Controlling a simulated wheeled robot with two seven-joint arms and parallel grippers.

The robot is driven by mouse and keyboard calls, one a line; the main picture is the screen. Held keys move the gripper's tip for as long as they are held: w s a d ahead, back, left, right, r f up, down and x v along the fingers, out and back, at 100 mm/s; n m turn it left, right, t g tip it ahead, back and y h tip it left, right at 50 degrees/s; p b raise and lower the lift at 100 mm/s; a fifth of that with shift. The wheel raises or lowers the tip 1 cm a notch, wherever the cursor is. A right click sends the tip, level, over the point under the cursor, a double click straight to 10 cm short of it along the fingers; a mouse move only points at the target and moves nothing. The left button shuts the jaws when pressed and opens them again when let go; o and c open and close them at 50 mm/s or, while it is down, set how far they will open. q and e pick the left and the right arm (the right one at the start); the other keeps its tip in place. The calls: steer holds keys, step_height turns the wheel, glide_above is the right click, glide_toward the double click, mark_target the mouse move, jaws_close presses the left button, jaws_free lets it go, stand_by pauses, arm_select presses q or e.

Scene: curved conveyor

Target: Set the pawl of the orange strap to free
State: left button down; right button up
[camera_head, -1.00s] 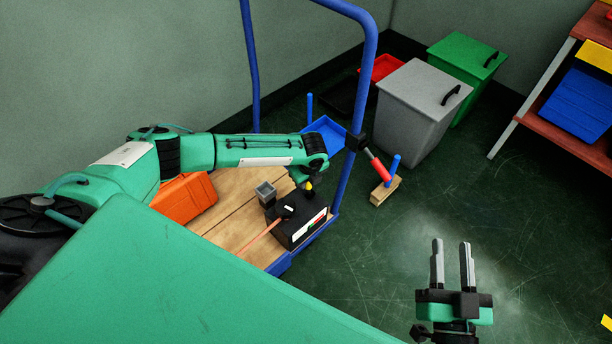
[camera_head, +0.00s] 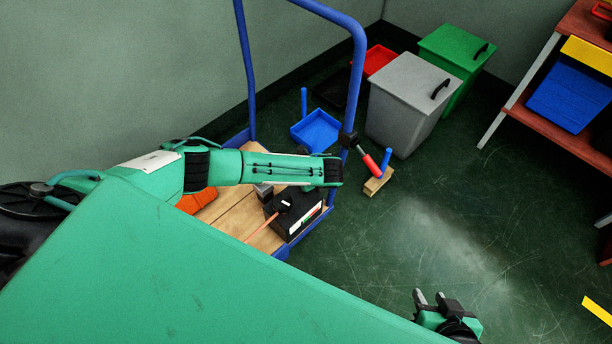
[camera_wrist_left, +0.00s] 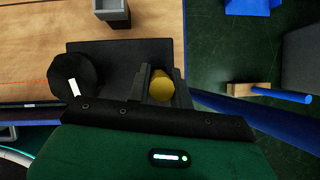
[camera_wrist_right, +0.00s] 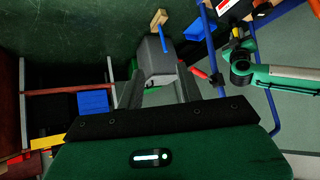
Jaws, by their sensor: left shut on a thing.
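A black box (camera_head: 294,213) with a pale label and a round dial sits on the wooden deck of a blue cart. The orange strap (camera_head: 262,228) runs from it as a thin band. In the left wrist view the box (camera_wrist_left: 115,62) lies under my left gripper (camera_wrist_left: 161,86), whose fingers are shut on a yellow knob (camera_wrist_left: 160,90) beside the black dial (camera_wrist_left: 74,78). Whether this knob is the pawl's handle I cannot tell. My left forearm hides the knob in the head view. My right gripper (camera_head: 430,297) is open and empty above the floor.
The cart's blue frame (camera_head: 360,80) rises beside my left arm. An orange case (camera_head: 196,200) and a small grey open box (camera_wrist_left: 111,12) are on the deck. A grey bin (camera_head: 402,105) and a green bin (camera_head: 462,50) stand behind.

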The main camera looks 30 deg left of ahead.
arm_select(q)
steer(key=shift+s+d+f+t+y+p, duration=0.1)
steer(key=shift+s+d+t+y+p, duration=0.15)
steer(key=shift+d+y+p, duration=0.5)
steer(key=shift+s+d+f+t+y, duration=0.1)
steer(key=shift+d+f+t+y, duration=0.1)
steer(key=shift+y, duration=0.3)
steer(key=shift+d+f+t+y, duration=0.1)
steer(key=shift+t+y, duration=0.05)
steer(key=shift+y, duration=0.3)
arm_select(e)
steer(key=shift+s+d+r+g+h, duration=0.15)
steer(key=shift+s+d+g+h, duration=0.1)
steer(key=shift+s+d+g, duration=0.3)
steer(key=shift+s+d+r+g+h, duration=0.15)
steer(key=shift+s+d+g+h, duration=0.15)
steer(key=shift+d, duration=0.4)
steer(key=shift+s+d+r+g+h, duration=0.15)
steer(key=shift+s+d+g+h, duration=0.1)
steer(key=shift+s+d+g, duration=0.3)
steer(key=shift+w+d+m, duration=0.1)
steer(key=shift+d+m, duration=0.05)
steer(key=shift+m, duration=0.15)
arm_select(q)
steer(key=c, duration=1.3)
jaws_free()
steer(key=shift+o, duration=0.2)
